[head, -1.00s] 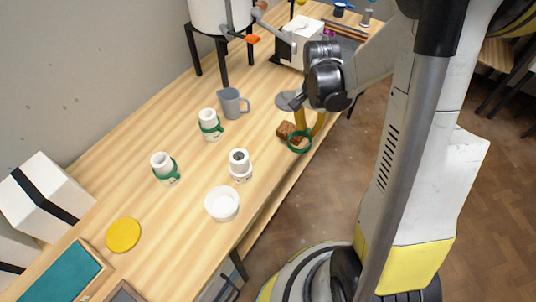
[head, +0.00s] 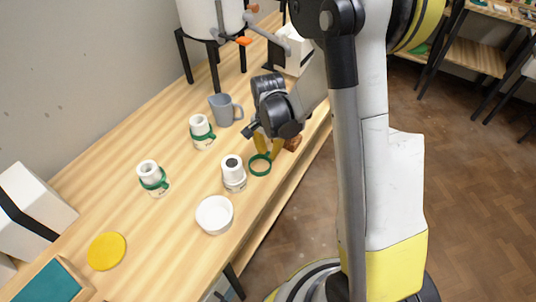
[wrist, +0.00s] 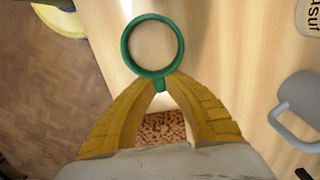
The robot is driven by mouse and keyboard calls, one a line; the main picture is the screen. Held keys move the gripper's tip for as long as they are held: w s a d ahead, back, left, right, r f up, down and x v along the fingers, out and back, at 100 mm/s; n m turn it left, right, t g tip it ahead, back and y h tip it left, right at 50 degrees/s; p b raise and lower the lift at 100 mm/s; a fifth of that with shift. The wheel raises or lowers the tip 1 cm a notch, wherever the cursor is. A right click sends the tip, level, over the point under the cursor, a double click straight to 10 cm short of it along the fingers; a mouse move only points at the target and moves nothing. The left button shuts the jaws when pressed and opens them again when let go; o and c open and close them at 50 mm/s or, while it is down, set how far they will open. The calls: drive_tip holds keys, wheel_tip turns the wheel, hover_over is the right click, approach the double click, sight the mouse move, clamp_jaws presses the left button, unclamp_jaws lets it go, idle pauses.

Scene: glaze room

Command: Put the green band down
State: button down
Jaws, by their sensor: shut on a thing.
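The green band (head: 260,165) is a ring with a small tab. It also shows in the wrist view (wrist: 127,48), where the yellow fingertips of my gripper (wrist: 163,84) are closed on its tab. In the head view my gripper (head: 263,154) holds the band at the table's front edge side, just right of a white bottle (head: 233,178) with a dark top opening. Whether the band touches the table top (head: 150,215) cannot be told. Two other white bottles, one at the left (head: 150,172) and one farther back (head: 200,126), each have a green band around them.
A white bowl (head: 214,215) stands in front of the nearest bottle. A grey mug (head: 224,110) stands behind. A brown cork-like block (head: 293,142) lies right of my gripper. A yellow disc (head: 106,251) lies front left. Bare table lies between the bottles.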

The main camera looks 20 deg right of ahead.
sight(268, 153)
drive_tip(key=c, duration=1.8)
unclamp_jaws()
drive_tip(key=shift+f, duration=0.1)
drive_tip(key=o, duration=0.3)
wheel_tip(268, 153, up, 12)
drive_tip(key=p, duration=0.5)
drive_tip(key=s+a+r+n+t, duration=0.3)
drive_tip(key=s+r+n+t, duration=0.4)
drive_tip(key=s+r, duration=0.8)
drive_tip(key=n, duration=0.3)
drive_tip(key=shift+n, duration=0.4)
